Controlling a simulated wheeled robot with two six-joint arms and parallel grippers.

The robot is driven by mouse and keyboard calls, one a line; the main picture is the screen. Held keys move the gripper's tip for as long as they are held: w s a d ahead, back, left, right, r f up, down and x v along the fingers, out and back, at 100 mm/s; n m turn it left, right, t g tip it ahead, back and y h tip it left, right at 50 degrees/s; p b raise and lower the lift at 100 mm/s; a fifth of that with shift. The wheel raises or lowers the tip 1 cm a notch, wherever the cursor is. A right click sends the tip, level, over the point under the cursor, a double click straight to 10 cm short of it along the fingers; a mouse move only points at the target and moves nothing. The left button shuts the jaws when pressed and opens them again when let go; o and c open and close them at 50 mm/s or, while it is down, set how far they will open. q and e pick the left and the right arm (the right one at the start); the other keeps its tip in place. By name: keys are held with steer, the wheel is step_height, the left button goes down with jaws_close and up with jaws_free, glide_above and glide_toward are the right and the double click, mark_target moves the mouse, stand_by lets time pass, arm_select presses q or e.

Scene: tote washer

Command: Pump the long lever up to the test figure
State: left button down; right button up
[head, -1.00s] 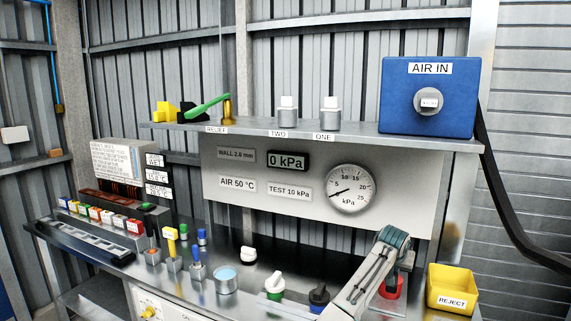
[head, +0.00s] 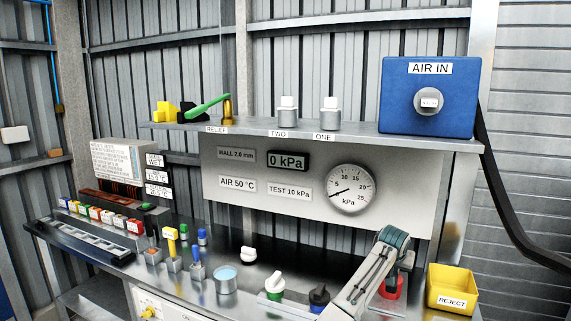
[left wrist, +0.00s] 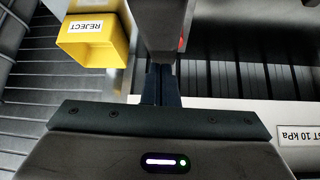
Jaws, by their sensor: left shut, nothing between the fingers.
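A long green lever (head: 208,105) slants up to the right beside a brass post (head: 228,109) on the shelf, near the RELIEF label. I cannot tell whether it is the task's long lever. The digital display (head: 287,161) reads 0 kPa. The round dial's (head: 349,189) needle points to the low end. A plate (head: 289,192) reads TEST 10 kPa. My left gripper (head: 407,264) is at the right of the bench, far from the green lever and partly hidden by its arm. In the left wrist view its fingers (left wrist: 161,85) are shut and empty. My right gripper is out of view.
The yellow REJECT bin (head: 452,290) stands right of my left arm, near a red item (head: 391,287). The blue AIR IN box (head: 429,97) and two grey-white items (head: 287,112) occupy the shelf (head: 370,135). Several knobs and coloured handles crowd the bench's left and front.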

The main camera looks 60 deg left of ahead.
arm_select(q)
step_height(320, 180, down, 10)
steer(key=b, duration=0.3)
steer(key=shift+b, duration=0.3)
stand_by(0.8)
steer(key=shift+s+r, duration=0.1)
step_height(320, 180, up, 5)
steer(key=p, duration=0.5)
step_height(320, 180, up, 2)
steer(key=shift+r+p, duration=0.2)
steer(key=shift+p, duration=0.1)
steer(key=shift+r, duration=1.1)
